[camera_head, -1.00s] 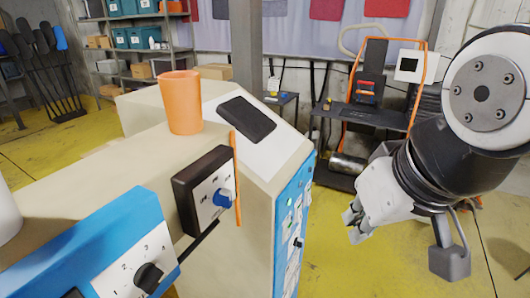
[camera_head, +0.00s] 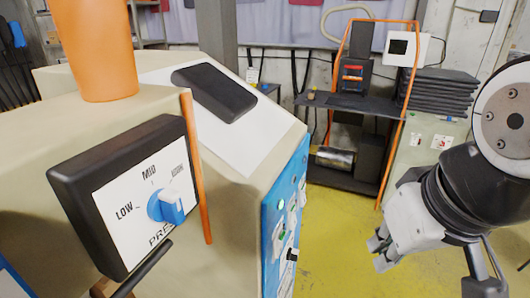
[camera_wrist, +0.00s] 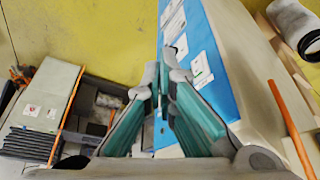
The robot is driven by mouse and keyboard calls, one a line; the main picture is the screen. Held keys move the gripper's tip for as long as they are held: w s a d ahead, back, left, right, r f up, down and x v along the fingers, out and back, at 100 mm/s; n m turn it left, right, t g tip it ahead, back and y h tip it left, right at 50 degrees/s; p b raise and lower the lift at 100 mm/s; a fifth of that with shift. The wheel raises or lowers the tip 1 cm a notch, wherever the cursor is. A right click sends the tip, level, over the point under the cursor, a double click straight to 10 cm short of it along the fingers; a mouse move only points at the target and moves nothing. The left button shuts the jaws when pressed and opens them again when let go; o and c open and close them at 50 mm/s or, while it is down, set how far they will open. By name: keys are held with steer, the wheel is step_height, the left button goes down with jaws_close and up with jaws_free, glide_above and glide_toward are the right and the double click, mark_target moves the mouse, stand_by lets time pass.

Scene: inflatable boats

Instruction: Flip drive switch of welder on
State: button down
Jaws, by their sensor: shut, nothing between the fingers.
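The welder is a large beige machine (camera_head: 235,190) with a blue control panel (camera_head: 270,212) on its right side, seen at a steep angle in the head view. The panel carries green lights, white labels and a dark knob (camera_head: 292,255). I cannot tell which control is the drive switch. In the wrist view the blue panel (camera_wrist: 205,50) shows white labels, partly behind the fingers. My gripper (camera_head: 378,256) is shut and empty, to the right of the panel and apart from it. It also shows in the wrist view (camera_wrist: 161,78).
A black dial box (camera_head: 85,190) with a blue knob (camera_head: 170,205) marked LOW and MID stands at left front. An orange cup (camera_head: 97,50) and a black pad (camera_head: 213,92) are on top. A dark shelf (camera_head: 350,105) stands behind. Yellow floor (camera_head: 335,235) lies open between panel and gripper.

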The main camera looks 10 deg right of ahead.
steer(key=b+x, duration=0.3)
steer(key=x, duration=0.2)
steer(key=shift+w+d, duration=0.1)
steer(key=shift+d, duration=0.1)
steer(key=w+f+m+g+y+b, duration=0.2)
steer(key=w+f+m+y, duration=0.25)
steer(key=w+m, duration=0.25)
steer(key=w+f+m+g+y+b, duration=0.2)
steer(key=w+f+m+y, duration=0.25)
steer(key=w+m, duration=0.2)
steer(key=w+d+f+m+t+y+b, duration=0.1)
steer(key=w+d+f+m+t+y, duration=0.1)
steer(key=d, duration=0.5)
steer(key=w+d+f+m+t+y+b, duration=0.1)
steer(key=w+d+f+m+t+y, duration=0.2)
steer(key=w+d+m+t, duration=0.3)
steer(key=w+d+f+m, duration=0.1)
steer(key=w+m, duration=0.1)
steer(key=w, duration=0.1)
steer(key=shift+d+m, duration=0.35)
steer(key=shift+d, duration=0.05)
steer(key=shift+f, duration=0.1)
